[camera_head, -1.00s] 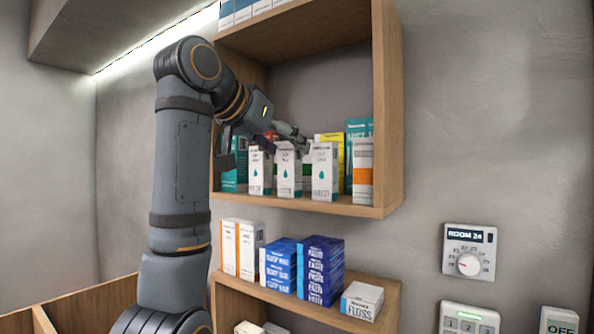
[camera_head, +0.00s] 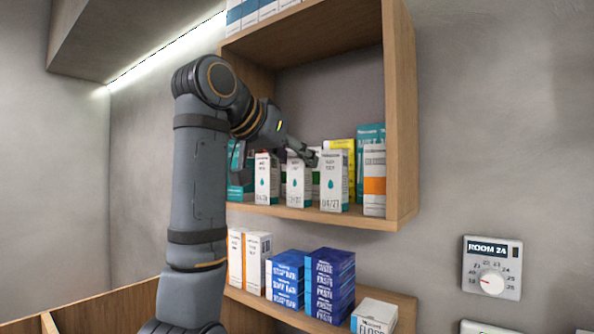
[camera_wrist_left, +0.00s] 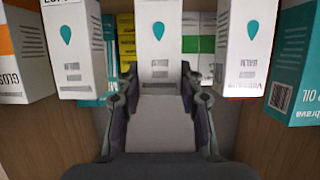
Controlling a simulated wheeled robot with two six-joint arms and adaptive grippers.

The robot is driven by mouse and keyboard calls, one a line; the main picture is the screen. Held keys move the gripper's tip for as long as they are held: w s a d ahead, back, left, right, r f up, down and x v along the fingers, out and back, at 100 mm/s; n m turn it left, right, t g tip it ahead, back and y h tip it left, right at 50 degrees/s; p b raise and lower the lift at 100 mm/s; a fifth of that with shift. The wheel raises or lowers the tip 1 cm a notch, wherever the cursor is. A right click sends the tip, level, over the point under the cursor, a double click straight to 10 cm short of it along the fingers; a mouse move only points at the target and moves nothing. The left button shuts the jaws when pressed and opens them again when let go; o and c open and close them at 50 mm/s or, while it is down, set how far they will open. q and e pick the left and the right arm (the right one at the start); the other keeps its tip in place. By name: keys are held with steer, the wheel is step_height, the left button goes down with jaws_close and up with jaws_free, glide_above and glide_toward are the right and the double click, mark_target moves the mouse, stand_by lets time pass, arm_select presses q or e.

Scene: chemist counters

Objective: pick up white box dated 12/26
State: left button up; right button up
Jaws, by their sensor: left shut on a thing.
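Three white boxes with a teal drop stand in a row on the upper shelf in the head view: a left one (camera_head: 267,180), a middle one (camera_head: 298,185) and a right one (camera_head: 334,182). The right one reads 04/27; I cannot read the other dates surely. My left gripper (camera_head: 302,154) reaches over the row from the left and is shut on the middle box near its top. In the left wrist view the middle box (camera_wrist_left: 158,38) is between the fingers (camera_wrist_left: 160,88). I cannot see it clear of the shelf. My right gripper is not in view.
A white-orange box (camera_head: 374,186), a yellow box (camera_head: 342,147) and teal boxes (camera_head: 370,134) stand close around the row. The wooden cabinet side (camera_head: 400,110) bounds the right. Blue boxes (camera_head: 329,281) and a floss box (camera_head: 374,315) sit on the shelf below.

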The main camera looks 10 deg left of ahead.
arm_select(q)
steer(key=shift+r, duration=0.1)
steer(key=s+a+r+b, duration=0.3)
steer(key=s+a+r, duration=0.5)
steer(key=s+r, duration=0.3)
steer(key=shift+a+r, duration=0.2)
steer(key=shift+r, duration=0.55)
